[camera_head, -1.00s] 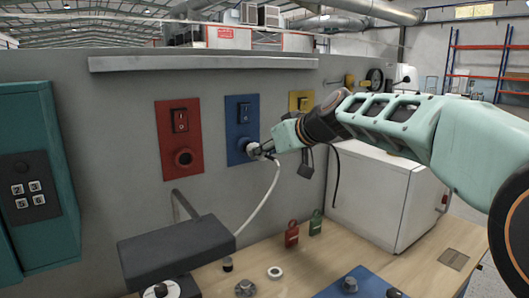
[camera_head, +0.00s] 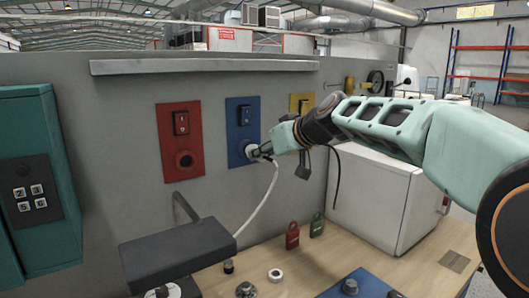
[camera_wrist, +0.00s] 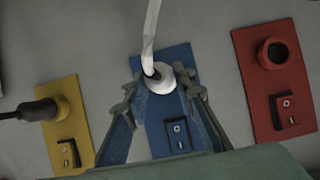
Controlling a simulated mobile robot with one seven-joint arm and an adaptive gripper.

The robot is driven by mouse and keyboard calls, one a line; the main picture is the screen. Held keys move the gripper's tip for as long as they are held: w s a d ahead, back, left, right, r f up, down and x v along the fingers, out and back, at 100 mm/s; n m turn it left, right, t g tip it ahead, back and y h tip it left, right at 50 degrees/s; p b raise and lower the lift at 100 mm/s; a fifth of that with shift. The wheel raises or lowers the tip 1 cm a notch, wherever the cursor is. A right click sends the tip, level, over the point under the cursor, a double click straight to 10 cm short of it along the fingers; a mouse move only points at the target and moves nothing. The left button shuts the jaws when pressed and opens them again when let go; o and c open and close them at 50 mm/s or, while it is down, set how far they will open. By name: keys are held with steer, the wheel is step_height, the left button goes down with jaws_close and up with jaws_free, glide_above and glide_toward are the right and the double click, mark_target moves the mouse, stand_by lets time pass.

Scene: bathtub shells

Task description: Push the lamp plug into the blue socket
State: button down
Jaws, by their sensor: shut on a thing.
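The blue socket panel (camera_head: 243,115) is on the grey wall between a red and a yellow one, with a dark switch above its outlet. It also shows in the wrist view (camera_wrist: 180,55). My gripper (camera_head: 266,149) is at the outlet, its two fingers on either side of the white lamp plug (camera_wrist: 160,79) in the wrist view (camera_wrist: 160,84). The plug (camera_head: 252,152) is at the blue outlet and hides its opening; I cannot tell how deep it sits. Its white cable (camera_head: 268,195) hangs down towards the lamp (camera_head: 178,250).
The red socket panel (camera_head: 180,140) has an empty round outlet. A black plug (camera_wrist: 38,110) sits at the yellow panel (camera_wrist: 68,130). Red (camera_head: 292,236) and green (camera_head: 317,225) padlock-shaped items stand on the bench near a white cabinet (camera_head: 375,195).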

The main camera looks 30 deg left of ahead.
steer(key=shift+w+a+r+p, duration=0.15)
steer(key=shift+w+a+p, duration=0.1)
steer(key=shift+a+p, duration=0.3)
steer(key=shift+w+a, duration=0.1)
steer(key=shift+a, duration=0.1)
steer(key=c, duration=1.5)
jaws_free()
steer(key=v, duration=1.1)
steer(key=shift+d+r, duration=0.1)
steer(key=shift+d, duration=0.3)
